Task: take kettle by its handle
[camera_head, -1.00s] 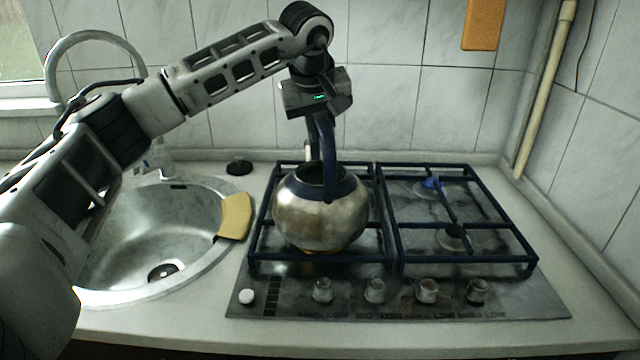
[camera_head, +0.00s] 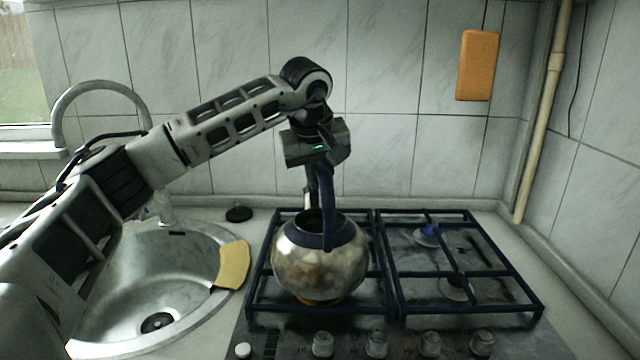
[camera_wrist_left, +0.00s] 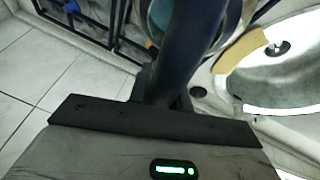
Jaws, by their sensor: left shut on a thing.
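The kettle (camera_head: 320,268) is a round, worn metal pot with a dark blue rim and a dark blue arched handle (camera_head: 327,210). It stands upright on the left burner grate. My left gripper (camera_head: 319,174) is above the kettle, pointing down, and is shut on the top of the handle. In the left wrist view the thick dark handle (camera_wrist_left: 190,50) runs up from between the jaws (camera_wrist_left: 160,98), with part of the kettle body behind it. The fingertips are mostly hidden by the handle. My right gripper is not in view.
The gas hob (camera_head: 460,312) has an empty right grate (camera_head: 398,272) and knobs along the front. A round steel sink (camera_head: 110,290) with a yellow cloth (camera_head: 233,264) on its rim is at the left. A tiled wall stands behind, with an orange board (camera_head: 478,65) hanging there.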

